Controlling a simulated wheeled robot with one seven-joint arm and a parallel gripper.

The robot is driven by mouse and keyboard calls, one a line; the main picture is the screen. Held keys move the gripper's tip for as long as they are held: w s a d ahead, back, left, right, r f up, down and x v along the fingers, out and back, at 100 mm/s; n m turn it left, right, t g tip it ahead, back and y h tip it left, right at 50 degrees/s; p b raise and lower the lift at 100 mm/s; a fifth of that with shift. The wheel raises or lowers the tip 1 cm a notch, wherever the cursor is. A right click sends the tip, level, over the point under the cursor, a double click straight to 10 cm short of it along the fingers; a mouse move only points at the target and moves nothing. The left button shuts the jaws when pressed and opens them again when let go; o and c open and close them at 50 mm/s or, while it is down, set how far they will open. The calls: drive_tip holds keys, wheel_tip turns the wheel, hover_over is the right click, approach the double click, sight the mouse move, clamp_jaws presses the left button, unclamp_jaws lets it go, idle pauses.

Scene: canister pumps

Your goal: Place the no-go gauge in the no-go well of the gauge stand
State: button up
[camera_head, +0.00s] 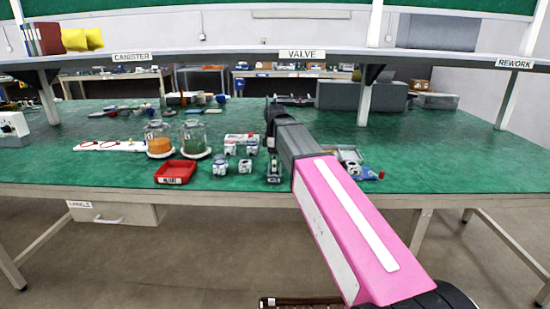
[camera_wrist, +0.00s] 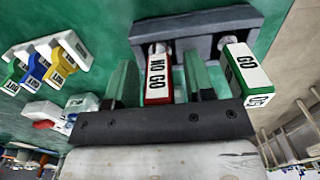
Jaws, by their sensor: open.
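The no-go gauge (camera_wrist: 158,78), a red block with a white NO GO label, is in the wrist view with its metal end at the left well of the dark grey gauge stand (camera_wrist: 196,30). How deep it sits cannot be told. My gripper (camera_wrist: 159,62) is open, one finger on each side of the no-go gauge, with visible gaps. The go gauge (camera_wrist: 246,72), green and white, stands at the stand's right well, outside my right finger.
Yellow, blue and green tagged pieces (camera_wrist: 48,62) stand at the left in the wrist view. On the green table (camera_head: 460,160) are a red tray (camera_head: 175,172), two glass jars (camera_head: 194,138) and small white parts (camera_head: 245,166). The table's right side is clear.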

drive_tip(key=shift+r, duration=0.1)
wheel_tip(320, 180, up, 12)
drive_tip(key=shift+r, duration=0.1)
idle(0.4)
idle(1.3)
